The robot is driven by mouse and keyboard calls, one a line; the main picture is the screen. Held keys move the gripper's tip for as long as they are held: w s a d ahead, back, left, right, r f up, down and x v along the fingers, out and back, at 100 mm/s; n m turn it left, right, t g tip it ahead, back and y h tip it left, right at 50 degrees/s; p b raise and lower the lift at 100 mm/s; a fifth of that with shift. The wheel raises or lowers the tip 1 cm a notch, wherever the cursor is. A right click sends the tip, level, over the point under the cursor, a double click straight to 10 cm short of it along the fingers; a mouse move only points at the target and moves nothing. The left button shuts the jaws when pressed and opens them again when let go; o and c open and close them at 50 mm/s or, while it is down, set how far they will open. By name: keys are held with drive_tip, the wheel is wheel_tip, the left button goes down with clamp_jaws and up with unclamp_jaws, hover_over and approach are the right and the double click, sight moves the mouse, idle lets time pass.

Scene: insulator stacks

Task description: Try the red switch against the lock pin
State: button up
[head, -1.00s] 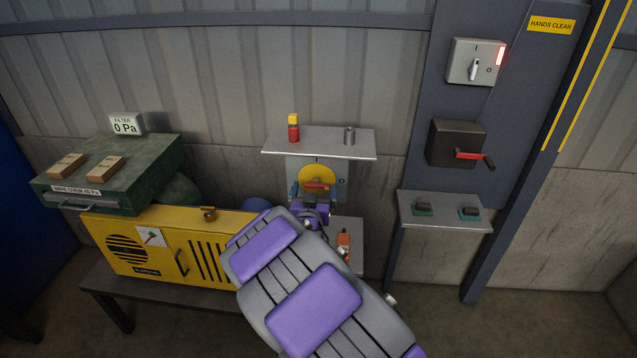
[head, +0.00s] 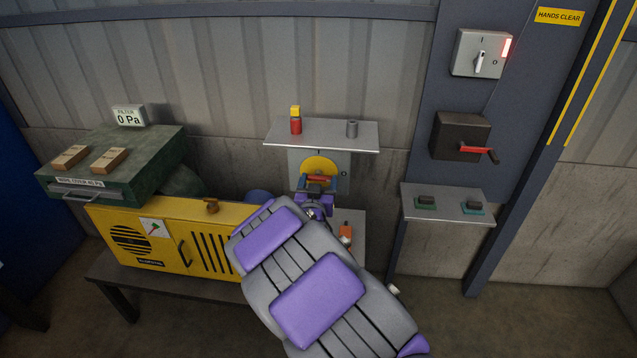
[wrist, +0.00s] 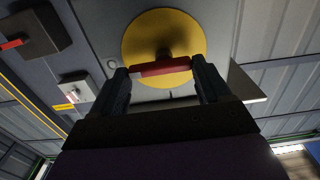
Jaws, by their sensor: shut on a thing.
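The red switch handle (head: 318,180) lies level across a round yellow disc (head: 320,165) on a grey box under the small shelf. In the wrist view the red handle (wrist: 160,68) lies crosswise in front of the yellow disc (wrist: 163,35). My gripper (wrist: 162,80) has one dark finger at each end of the handle and is shut on it. In the head view my gripper (head: 316,194) is at the lower part of the disc, partly hidden by my purple and grey arm. I cannot make out the lock pin with certainty.
A side shelf (head: 450,213), a red-handled dark box (head: 460,137) and a lever switch (head: 481,54) are on the right. A yellow cabinet (head: 185,235) stands left.

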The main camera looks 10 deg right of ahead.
drive_tip(key=shift+r+n+p, duration=0.15)
drive_tip(key=shift+n+p, duration=0.35)
drive_tip(key=shift+p, duration=0.15)
drive_tip(key=shift+a+n, duration=0.1)
drive_tip(key=shift+n, duration=0.2)
drive_tip(key=o, duration=1)
drive_tip(key=shift+w, duration=0.1)
